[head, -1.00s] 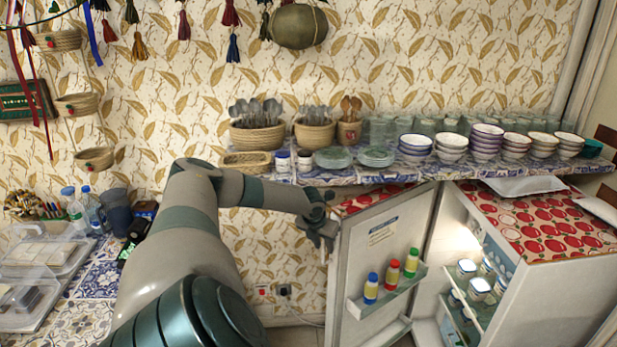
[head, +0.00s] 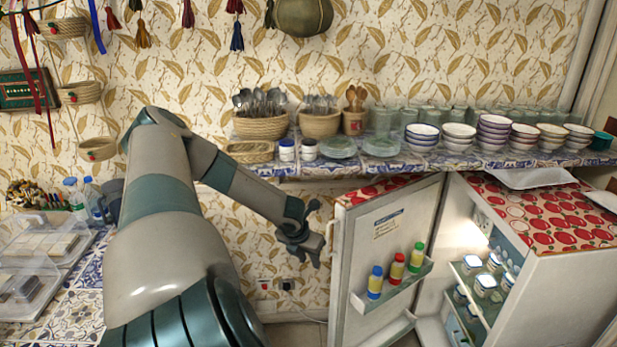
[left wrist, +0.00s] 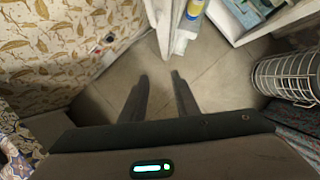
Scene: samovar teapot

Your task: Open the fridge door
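The white fridge (head: 560,280) stands at the right with its door (head: 365,265) swung wide open to the left, showing the lit inside and the door shelf. A small handle (head: 331,236) shows at the door's left edge. My left gripper (head: 308,250) is just left of that edge and looks apart from it. In the left wrist view my left gripper (left wrist: 160,77) is open, with only floor between its fingers. The door's edge (left wrist: 165,30) shows beyond the fingertips there. My right gripper is not in view.
Three capped bottles (head: 397,268) stand in the door shelf, and several jars (head: 485,284) inside the fridge. A tiled shelf (head: 400,162) with bowls and baskets runs above the door. In the left wrist view a wire basket (left wrist: 285,78) stands at the right.

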